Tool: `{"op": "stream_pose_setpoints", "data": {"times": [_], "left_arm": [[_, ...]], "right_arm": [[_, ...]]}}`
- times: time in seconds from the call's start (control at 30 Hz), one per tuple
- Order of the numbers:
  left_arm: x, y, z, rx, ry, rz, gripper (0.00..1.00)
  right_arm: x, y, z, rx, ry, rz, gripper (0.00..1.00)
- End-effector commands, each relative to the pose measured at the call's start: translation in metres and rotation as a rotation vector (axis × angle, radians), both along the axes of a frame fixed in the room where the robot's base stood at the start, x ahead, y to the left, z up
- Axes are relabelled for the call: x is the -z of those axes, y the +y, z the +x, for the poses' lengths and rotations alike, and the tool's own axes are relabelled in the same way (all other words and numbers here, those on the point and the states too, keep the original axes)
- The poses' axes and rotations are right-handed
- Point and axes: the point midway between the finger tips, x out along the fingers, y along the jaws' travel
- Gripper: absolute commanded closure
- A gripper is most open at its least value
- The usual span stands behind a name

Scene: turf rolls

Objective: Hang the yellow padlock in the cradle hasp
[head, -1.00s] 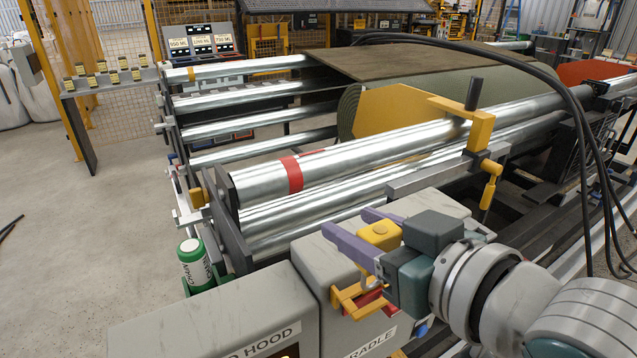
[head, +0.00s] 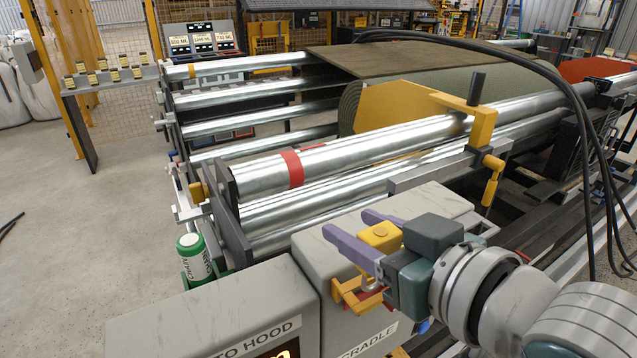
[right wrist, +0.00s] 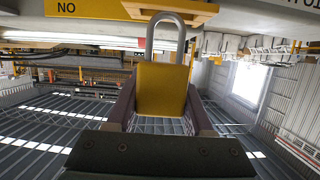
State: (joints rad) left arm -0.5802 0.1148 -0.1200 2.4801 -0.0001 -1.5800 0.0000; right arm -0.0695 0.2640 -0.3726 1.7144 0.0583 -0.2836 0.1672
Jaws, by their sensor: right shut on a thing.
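The yellow padlock (head: 380,236) is between the purple fingers of my right gripper (head: 369,232), which is shut on its body. In the right wrist view the padlock (right wrist: 162,88) has its metal shackle pointing up, away from the gripper. The yellow cradle hasp (head: 350,293) sticks out from the grey box labelled CRADLE, just below the padlock in the head view. In the right wrist view the shackle overlaps the yellow hasp bar (right wrist: 143,7). I cannot tell whether the shackle passes through the hasp. My left gripper is not in view.
A second grey box (head: 215,315), labelled HOOD, stands left of the cradle box (head: 330,260). Steel rollers (head: 350,160) and a yellow clamp (head: 482,125) lie behind. Black hoses (head: 575,110) hang at the right. A green-and-white canister (head: 193,257) stands at the left.

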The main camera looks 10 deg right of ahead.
Motion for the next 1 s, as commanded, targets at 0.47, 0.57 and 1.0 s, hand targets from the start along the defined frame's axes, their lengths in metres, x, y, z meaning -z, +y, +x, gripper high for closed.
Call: {"op": "stream_pose_setpoints", "data": {"times": [0.47, 0.57, 1.0], "left_arm": [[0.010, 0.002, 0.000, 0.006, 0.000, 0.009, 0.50], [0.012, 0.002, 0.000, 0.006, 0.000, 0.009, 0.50], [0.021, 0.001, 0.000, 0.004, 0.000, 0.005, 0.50]], "right_arm": [[0.013, 0.000, 0.000, 0.000, -0.001, 0.000, 1.00], [0.015, 0.000, 0.000, 0.000, -0.001, 0.000, 1.00], [0.026, 0.000, 0.000, 0.000, -0.001, 0.000, 1.00]]}}
